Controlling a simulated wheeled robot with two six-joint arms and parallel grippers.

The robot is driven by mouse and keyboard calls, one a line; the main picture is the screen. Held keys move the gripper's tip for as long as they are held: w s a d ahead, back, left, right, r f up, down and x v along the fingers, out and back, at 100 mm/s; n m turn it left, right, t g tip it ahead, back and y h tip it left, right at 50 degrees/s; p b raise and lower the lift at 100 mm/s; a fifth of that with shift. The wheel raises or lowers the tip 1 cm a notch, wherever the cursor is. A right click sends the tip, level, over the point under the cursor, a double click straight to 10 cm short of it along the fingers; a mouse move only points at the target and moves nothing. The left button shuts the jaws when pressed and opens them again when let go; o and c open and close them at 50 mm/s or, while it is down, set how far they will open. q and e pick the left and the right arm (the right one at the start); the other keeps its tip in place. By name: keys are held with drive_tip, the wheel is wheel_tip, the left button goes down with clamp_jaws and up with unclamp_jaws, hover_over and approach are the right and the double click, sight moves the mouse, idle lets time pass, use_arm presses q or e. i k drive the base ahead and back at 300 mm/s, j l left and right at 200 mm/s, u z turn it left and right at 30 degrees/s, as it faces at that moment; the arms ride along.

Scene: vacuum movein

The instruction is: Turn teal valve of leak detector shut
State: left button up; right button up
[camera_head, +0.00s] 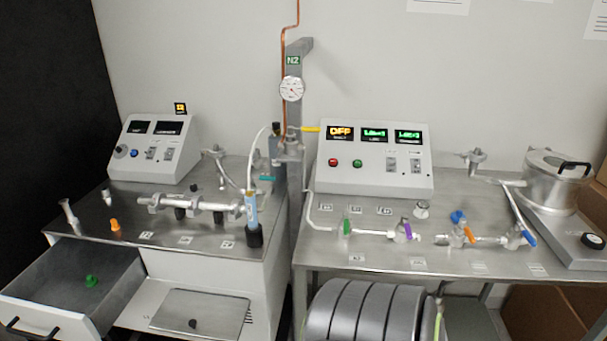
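The teal valve handle (267,178) is small and sits at the right rear of the left bench, beside the blue-labelled upright tube (251,210). It appears to lie roughly level; its exact angle is too small to tell. The left bench carries a grey console (155,147) with dark displays, which may be the leak detector; I cannot read its label. A metal pipe assembly (190,203) lies across this bench in front of the console. Neither of my grippers is in view.
A post (297,130) with a gauge (291,89) stands between the benches. The open drawer (75,262) juts out at front left with a green part inside. The right bench holds a lit console (375,158), coloured valves and a metal pot (553,182).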

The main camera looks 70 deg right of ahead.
sight(271, 178)
drive_tip(key=z, duration=1.75)
drive_tip(key=i+z, duration=0.2)
drive_tip(key=z, duration=0.2)
drive_tip(key=i+z, duration=0.25)
drive_tip(key=z, duration=0.2)
drive_tip(key=i+j+z, duration=0.15)
drive_tip(key=z, duration=0.25)
drive_tip(key=i, duration=0.05)
